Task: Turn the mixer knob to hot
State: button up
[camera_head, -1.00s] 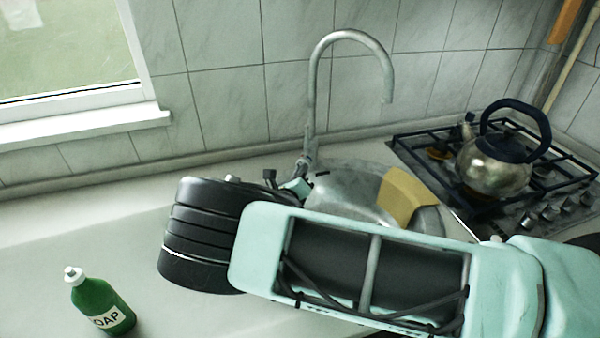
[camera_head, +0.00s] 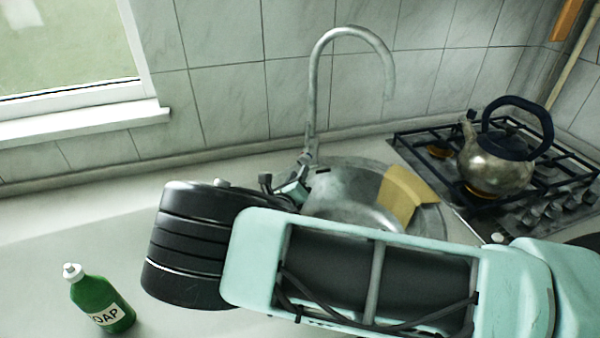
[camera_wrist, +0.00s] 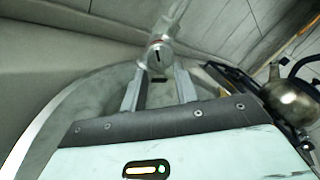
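The mixer is a tall metal faucet (camera_head: 312,100) with a curved spout behind the round sink (camera_head: 345,208). Its knob shows in the wrist view as a round metal end (camera_wrist: 159,53) with a dark mark. In the head view, the knob area at the faucet's base is small and hard to make out. My gripper (camera_wrist: 161,72) is open, its two fingers apart, with the knob just ahead of and between the fingertips. I cannot tell whether either finger touches it. In the head view, my gripper (camera_head: 298,186) is at the faucet's base, partly hidden by my wrist.
A green soap bottle (camera_head: 101,302) stands on the counter at the left. A yellow cloth (camera_head: 404,196) lies over the sink's right side. A metal kettle (camera_head: 494,165) stands on the gas hob (camera_head: 520,212) at the right. The tiled wall is close behind the faucet.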

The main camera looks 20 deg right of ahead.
jog(key=b+v, duration=0.2)
jog(key=v, duration=1.2)
jog(key=shift+s+a+b, duration=0.25)
jog(key=shift+s+b, duration=0.05)
jog(key=shift+b, duration=0.05)
